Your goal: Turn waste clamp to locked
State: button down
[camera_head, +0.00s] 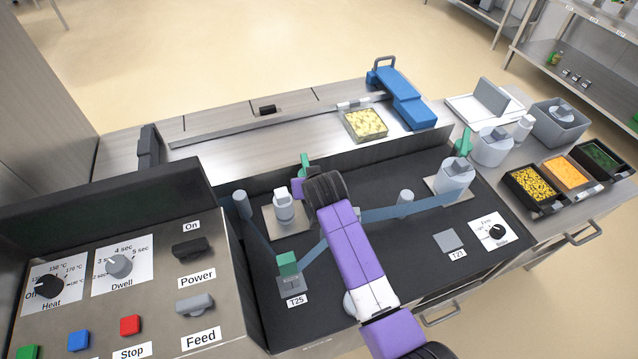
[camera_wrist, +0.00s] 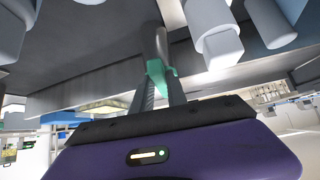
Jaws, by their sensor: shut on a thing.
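My gripper (camera_wrist: 160,76) is shut on a small green clamp lever (camera_wrist: 155,70), whose tip shows between the two dark fingers in the wrist view, under a grey cylinder (camera_wrist: 152,40). In the head view my purple arm reaches across the dark machine bed to its back wall. A green lever (camera_head: 305,164) shows there beside my dark wrist joint, which hides the fingers. A similar green lever (camera_head: 464,140) stands behind the right reel (camera_head: 455,174). I see no label naming the waste clamp, and cannot read its locked mark.
A white-topped reel (camera_head: 283,207) stands left of my arm. Blue film (camera_head: 385,213) runs across the bed past a grey post (camera_head: 405,200). The control panel (camera_head: 130,285) fills the left front. Food trays (camera_head: 532,188) stand at right.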

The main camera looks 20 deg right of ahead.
jog(key=a+m+g+h+b, duration=0.1)
jog(key=m+h+b, duration=0.1)
jog(key=b, duration=0.3)
jog(key=w+a+m+g+h+b, duration=0.1)
jog(key=m+h+b, duration=0.1)
jog(key=m+b, duration=0.2)
jog(key=w+a+m+g+h+b, duration=0.1)
jog(key=m+h+b, duration=0.1)
jog(key=m+b, duration=0.2)
jog(key=shift+a+f+g+h+b, duration=0.15)
jog(key=shift+a+g+h+b, duration=0.2)
jog(key=shift+b, duration=0.8)
jog(key=shift+m, duration=0.3)
jog(key=c, duration=1.3)
grip_release()
notch_tip(320, 180, up, 20)
jog(key=shift+r, duration=0.1)
